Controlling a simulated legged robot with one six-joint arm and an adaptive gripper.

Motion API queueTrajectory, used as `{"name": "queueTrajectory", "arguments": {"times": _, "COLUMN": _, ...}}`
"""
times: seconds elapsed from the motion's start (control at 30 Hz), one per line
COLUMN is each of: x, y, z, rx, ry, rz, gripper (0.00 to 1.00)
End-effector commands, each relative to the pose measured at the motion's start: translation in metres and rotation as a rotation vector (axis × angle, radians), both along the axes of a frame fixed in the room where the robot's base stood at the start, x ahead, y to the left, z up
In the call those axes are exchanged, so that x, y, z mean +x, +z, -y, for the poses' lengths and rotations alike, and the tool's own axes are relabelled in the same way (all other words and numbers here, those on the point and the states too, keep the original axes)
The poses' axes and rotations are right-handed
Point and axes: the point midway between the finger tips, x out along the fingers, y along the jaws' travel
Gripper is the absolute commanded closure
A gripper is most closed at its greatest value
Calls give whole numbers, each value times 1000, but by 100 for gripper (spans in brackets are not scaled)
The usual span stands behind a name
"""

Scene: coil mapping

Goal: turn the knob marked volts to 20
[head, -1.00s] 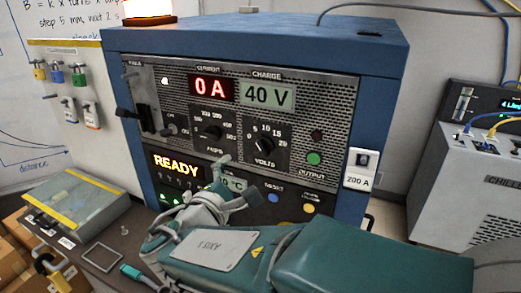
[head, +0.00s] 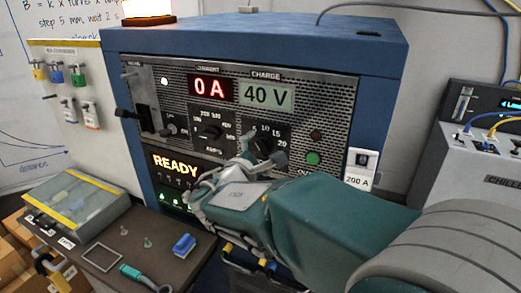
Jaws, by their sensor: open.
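The volts knob (head: 264,145) is black and sits on the front panel of the blue power supply (head: 165,60). Marks 10, 15 and 20 show around its upper right; its lower part and the volts label are hidden by my gripper. Which mark it points at is too small to tell. The charge display (head: 266,94) above it reads 40 V. My gripper (head: 264,151) is open right at the knob, one finger at its left and the other at its lower right. I cannot tell whether the fingers touch it.
The amps knob (head: 209,132) is close on the left, under the current display (head: 207,89) reading 0 A. A green button (head: 313,158) is on the right. A READY display (head: 175,162) is below. A bench with a blue block (head: 184,245) lies lower left.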

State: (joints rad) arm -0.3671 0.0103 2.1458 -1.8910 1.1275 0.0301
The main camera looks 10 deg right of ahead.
Motion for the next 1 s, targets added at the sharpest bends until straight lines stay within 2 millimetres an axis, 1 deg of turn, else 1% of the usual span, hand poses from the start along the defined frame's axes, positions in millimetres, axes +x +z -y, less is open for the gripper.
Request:
{"name": "queueTrajectory", "arguments": {"times": 0.07, "x": 0, "y": 0, "z": 0, "rx": 0, "ry": 0, "rz": 0, "gripper": 0}}
{"name": "queueTrajectory", "arguments": {"times": 0.1, "x": 0, "y": 0, "z": 0, "rx": 0, "ry": 0, "rz": 0, "gripper": 9}}
{"name": "queueTrajectory", "arguments": {"times": 0.17, "x": 0, "y": 0, "z": 0, "rx": 0, "ry": 0, "rz": 0, "gripper": 36}}
{"name": "queueTrajectory", "arguments": {"times": 0.2, "x": 0, "y": 0, "z": 0, "rx": 0, "ry": 0, "rz": 0, "gripper": 53}}
{"name": "queueTrajectory", "arguments": {"times": 0.27, "x": 0, "y": 0, "z": 0, "rx": 0, "ry": 0, "rz": 0, "gripper": 80}}
{"name": "queueTrajectory", "arguments": {"times": 0.3, "x": 0, "y": 0, "z": 0, "rx": 0, "ry": 0, "rz": 0, "gripper": 82}}
{"name": "queueTrajectory", "arguments": {"times": 0.67, "x": 0, "y": 0, "z": 0, "rx": 22, "ry": -1, "rz": 17, "gripper": 82}}
{"name": "queueTrajectory", "arguments": {"times": 0.87, "x": 0, "y": 0, "z": 1, "rx": 97, "ry": -1, "rz": 76, "gripper": 82}}
{"name": "queueTrajectory", "arguments": {"times": 1.0, "x": -1, "y": 0, "z": 1, "rx": 182, "ry": -1, "rz": 142, "gripper": 82}}
